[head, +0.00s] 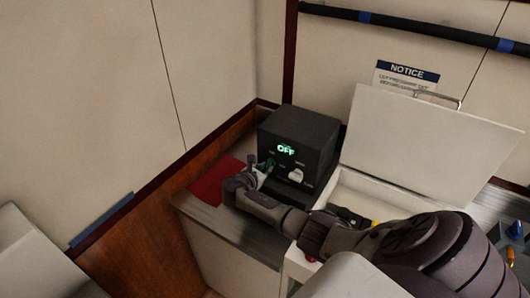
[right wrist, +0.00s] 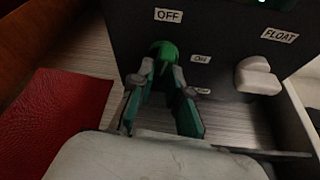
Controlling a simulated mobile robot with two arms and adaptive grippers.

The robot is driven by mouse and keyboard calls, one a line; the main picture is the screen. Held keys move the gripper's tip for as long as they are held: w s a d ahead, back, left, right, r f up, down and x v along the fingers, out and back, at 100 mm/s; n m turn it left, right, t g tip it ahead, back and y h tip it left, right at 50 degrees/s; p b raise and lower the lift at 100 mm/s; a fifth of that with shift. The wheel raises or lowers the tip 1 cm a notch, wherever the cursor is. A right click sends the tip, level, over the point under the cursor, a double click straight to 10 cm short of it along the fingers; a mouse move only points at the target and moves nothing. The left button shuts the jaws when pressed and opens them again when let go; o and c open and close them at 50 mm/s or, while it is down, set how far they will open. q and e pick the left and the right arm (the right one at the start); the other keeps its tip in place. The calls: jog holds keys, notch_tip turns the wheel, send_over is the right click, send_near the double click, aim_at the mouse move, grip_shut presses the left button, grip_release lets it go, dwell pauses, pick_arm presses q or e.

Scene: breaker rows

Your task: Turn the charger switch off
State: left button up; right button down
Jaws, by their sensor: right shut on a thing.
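The charger is a black box (head: 309,127) on the counter in the corner, and its lit display (head: 286,149) reads OFF. It also shows at close range in the right wrist view (right wrist: 215,35). A green switch knob (right wrist: 160,50) sits on its front, with an OFF label above and to its left and an ON label to its right. My right gripper (right wrist: 162,75) is shut on the green knob, with a finger on each side; it also shows at the charger's front in the head view (head: 262,170). My left gripper is not in view.
A white knob (right wrist: 257,76) sits right of the green one, near a FLOAT label. A red mat (head: 209,184) lies left of the gripper. A white box with a raised lid (head: 425,135) stands to the right, behind my arm. Walls close the corner.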

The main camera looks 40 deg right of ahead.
jog(key=shift+n+g+p, duration=0.3)
jog(key=shift+n+g, duration=0.2)
jog(key=shift+n, duration=0.2)
jog(key=c, duration=1.1)
grip_release()
jog(key=v, duration=1.2)
jog(key=shift+w+a+f, duration=0.1)
jog(key=shift+w+f, duration=0.05)
